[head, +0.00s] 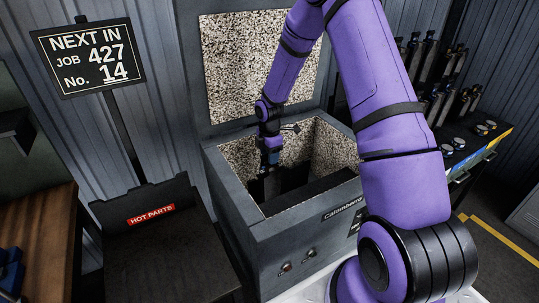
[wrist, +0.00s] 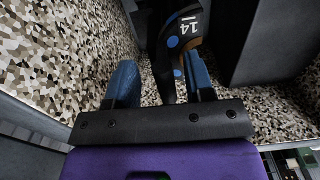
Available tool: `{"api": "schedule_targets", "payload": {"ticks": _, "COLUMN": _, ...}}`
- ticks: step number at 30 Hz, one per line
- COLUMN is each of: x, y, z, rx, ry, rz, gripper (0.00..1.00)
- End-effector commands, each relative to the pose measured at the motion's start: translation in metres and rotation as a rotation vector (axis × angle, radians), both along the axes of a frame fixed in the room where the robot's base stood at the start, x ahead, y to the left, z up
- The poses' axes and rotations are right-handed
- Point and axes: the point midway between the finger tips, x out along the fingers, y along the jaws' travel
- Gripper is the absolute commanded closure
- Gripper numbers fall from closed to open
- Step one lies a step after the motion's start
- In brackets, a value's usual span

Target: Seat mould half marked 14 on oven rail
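In the head view my gripper (head: 268,166) is down inside the open oven (head: 232,173). A dark bar (head: 311,190) lies inside the oven; I cannot tell whether it is the rail.
The oven lid (head: 256,70) stands open behind. A sign (head: 88,57) reads job 427, No. 14. A dark hot parts stand (head: 165,250) is at left of the oven. A rack of dark tools (head: 435,75) stands at the right. A dark block (wrist: 265,40) fills the wrist view's upper right.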

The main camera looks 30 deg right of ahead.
Motion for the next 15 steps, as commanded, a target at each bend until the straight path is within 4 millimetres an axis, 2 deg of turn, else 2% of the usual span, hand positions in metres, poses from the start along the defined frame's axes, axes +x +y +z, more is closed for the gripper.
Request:
{"api": "schedule_targets", "payload": {"ticks": 8, "x": -0.001, "y": 0.0, "z": 0.002, "rx": 0.001, "ry": 0.004, "rz": 0.0, "gripper": 0.52}}
{"api": "schedule_targets", "payload": {"ticks": 11, "x": -0.001, "y": -0.001, "z": 0.012, "rx": 0.0, "ry": 0.0, "rz": -0.001, "gripper": 0.52}}
{"api": "schedule_targets", "payload": {"ticks": 15, "x": 0.0, "y": -0.001, "z": 0.037, "rx": 0.0, "ry": -0.001, "rz": -0.001, "gripper": 0.52}}
